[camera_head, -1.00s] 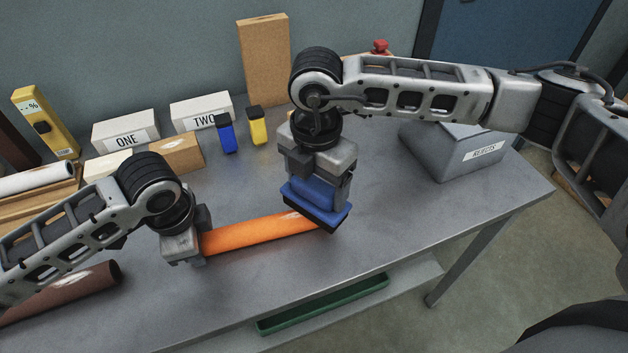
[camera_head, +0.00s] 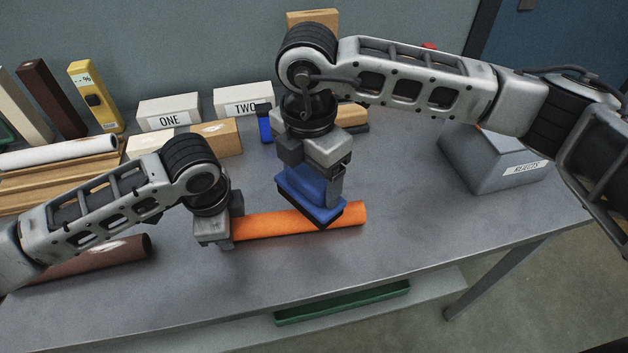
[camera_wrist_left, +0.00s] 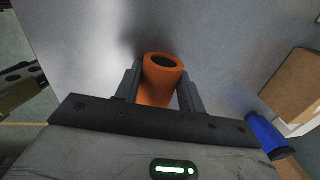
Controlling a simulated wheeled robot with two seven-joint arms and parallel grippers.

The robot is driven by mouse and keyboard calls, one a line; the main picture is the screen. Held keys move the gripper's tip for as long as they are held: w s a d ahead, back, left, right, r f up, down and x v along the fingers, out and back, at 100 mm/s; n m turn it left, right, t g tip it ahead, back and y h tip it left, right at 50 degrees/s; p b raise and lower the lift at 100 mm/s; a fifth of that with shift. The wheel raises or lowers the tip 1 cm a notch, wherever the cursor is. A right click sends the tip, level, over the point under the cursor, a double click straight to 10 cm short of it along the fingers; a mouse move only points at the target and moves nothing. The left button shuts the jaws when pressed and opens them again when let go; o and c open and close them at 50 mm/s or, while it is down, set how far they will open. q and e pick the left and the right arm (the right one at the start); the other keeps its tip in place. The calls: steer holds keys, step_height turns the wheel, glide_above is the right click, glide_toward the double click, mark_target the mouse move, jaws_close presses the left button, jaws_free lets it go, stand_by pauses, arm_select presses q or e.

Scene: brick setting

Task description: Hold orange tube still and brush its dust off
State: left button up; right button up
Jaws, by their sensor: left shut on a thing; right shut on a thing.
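The orange tube (camera_head: 268,224) lies on the grey table (camera_head: 400,250). My left gripper (camera_head: 226,232) is shut around its left part. In the left wrist view, the tube's hollow end (camera_wrist_left: 160,68) shows between the fingers. My right gripper (camera_head: 316,168) is shut on a blue brush (camera_head: 312,192) with a dark lower edge. The tube's right end shows clear of the brush. No pale dust shows on the uncovered parts; the surface under the brush is hidden.
A brown tube (camera_head: 100,262) with a pale patch lies at left. Boxes ONE (camera_head: 168,112) and TWO (camera_head: 243,98), a yellow device (camera_head: 95,97) and a blue capped item (camera_head: 265,125) stand behind. The REJECTS bin (camera_head: 490,165) is at right. The front right tabletop is clear.

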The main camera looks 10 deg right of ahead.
steer(key=shift+r, duration=2.55)
arm_select(q)
steer(key=o, duration=1.3)
steer(key=shift+c, duration=0.2)
step_height(320, 180, up, 12)
steer(key=s, duration=0.1)
steer(key=shift+s, duration=0.3)
